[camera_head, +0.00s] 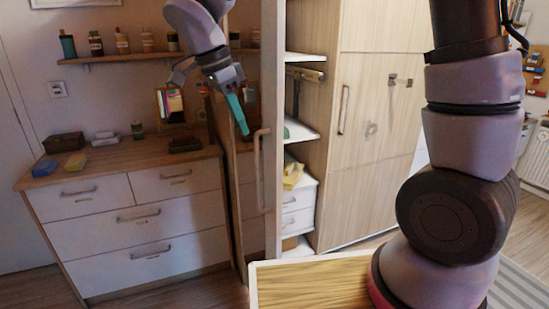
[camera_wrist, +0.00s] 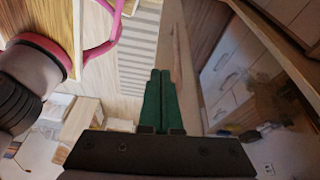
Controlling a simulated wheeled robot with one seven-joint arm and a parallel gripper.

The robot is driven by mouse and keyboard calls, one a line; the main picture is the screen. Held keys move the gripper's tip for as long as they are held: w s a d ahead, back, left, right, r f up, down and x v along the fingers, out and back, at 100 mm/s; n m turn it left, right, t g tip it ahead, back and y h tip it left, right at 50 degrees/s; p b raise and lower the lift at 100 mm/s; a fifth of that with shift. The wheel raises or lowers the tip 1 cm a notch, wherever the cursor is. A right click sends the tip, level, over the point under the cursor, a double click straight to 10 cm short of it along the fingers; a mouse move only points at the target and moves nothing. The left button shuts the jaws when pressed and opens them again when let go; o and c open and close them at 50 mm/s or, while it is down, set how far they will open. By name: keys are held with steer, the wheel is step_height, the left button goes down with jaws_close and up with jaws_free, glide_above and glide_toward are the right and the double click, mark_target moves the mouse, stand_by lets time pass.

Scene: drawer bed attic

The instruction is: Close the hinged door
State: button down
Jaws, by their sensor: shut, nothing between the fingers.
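The hinged door (camera_head: 273,110) of the tall wardrobe stands open and is seen nearly edge-on in the head view. A long vertical bar handle (camera_head: 258,170) is on it. A dark, mirror-like face (camera_wrist: 255,85) fills the right of the wrist view and reflects drawers; it seems to be the door's face. My gripper (camera_head: 239,116) points down, on the left side of the door and near the top of the handle. Its teal fingers (camera_wrist: 160,78) are together and empty. I cannot tell whether they touch the door.
Wardrobe shelves (camera_head: 302,130) show behind the opening, with a yellow item (camera_head: 293,176) inside. A white-fronted dresser (camera_head: 130,215) with small objects on top stands left of the door. A shelf (camera_head: 120,59) with bottles hangs above it. A wooden-topped surface (camera_head: 310,285) is at the front.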

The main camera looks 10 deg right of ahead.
steer(key=a+f+m, duration=0.1)
steer(key=a+f, duration=0.1)
glide_above(274, 178)
steer(key=a, duration=0.2)
step_height(274, 178, down, 9)
steer(key=shift+s+h, duration=0.3)
steer(key=shift+s, duration=0.15)
